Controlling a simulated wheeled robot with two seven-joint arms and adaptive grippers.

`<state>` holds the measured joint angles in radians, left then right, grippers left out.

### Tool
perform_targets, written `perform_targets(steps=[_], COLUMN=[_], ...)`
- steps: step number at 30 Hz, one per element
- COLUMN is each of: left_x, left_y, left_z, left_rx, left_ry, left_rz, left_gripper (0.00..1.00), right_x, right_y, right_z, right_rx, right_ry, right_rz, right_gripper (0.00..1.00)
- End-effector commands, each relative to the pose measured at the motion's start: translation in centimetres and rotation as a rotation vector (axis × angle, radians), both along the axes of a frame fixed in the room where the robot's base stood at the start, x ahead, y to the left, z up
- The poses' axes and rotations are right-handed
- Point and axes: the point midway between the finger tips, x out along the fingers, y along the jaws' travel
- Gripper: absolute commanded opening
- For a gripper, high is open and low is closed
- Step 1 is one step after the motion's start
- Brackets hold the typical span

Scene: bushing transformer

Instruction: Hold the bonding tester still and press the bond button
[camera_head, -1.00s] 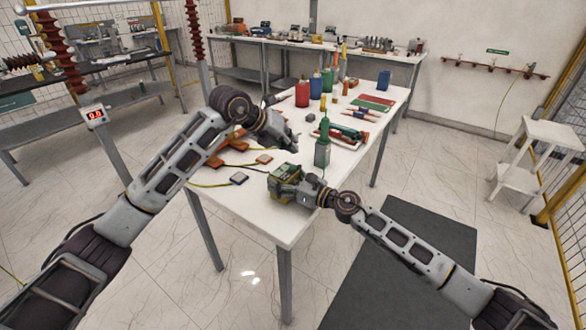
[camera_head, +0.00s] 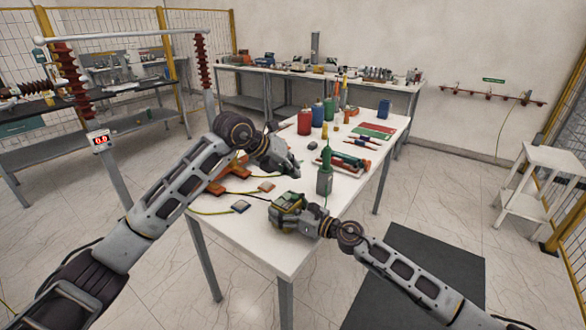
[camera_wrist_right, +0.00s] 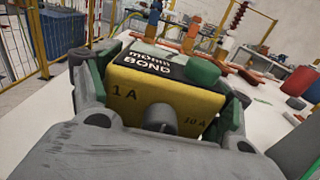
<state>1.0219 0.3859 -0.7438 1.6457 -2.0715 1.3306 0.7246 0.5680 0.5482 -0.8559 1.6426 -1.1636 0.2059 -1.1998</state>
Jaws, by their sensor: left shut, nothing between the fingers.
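The bonding tester (camera_head: 287,203), a yellow box with a dark top, is at the near part of the white table. In the right wrist view the tester (camera_wrist_right: 165,92) reads "mOhm BOND", "1 A" and "10 A", with a grey knob on its front. A green button (camera_wrist_right: 202,70) sits on its top. My right gripper (camera_head: 303,219) has a finger on each side of the tester and is shut on it. My left gripper (camera_head: 295,172) is shut and empty, beyond the tester and apart from it in the head view. It cannot be made out in the right wrist view.
A green bottle-like tool (camera_head: 325,175) stands right of my left gripper. Orange clamps (camera_head: 235,168) and small pads (camera_head: 241,206) with yellow-green leads lie left of the tester. Red and blue bottles (camera_head: 305,122) stand farther back. The table's near corner (camera_head: 283,262) is bare.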

Motion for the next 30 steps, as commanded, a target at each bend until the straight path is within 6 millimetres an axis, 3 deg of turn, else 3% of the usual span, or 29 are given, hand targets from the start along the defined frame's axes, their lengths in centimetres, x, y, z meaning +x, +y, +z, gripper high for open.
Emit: perform_targets(steps=[3,19,30], left_x=[0.0,0.0,0.0], left_y=[0.0,0.0,0.0], left_z=[0.0,0.0,0.0], left_rx=[0.000,0.000,0.000], left_ry=[0.000,0.000,0.000], left_rz=[0.000,0.000,0.000], left_gripper=[0.00,0.00,0.00], right_x=[0.0,-0.2,-2.0], right_y=[0.0,-0.3,-2.7], right_z=[0.0,0.0,0.0], right_rx=[0.000,0.000,0.001], right_ry=[0.000,-0.001,0.001], right_rz=[0.000,-0.001,-0.001], right_gripper=[0.99,0.99,0.99])
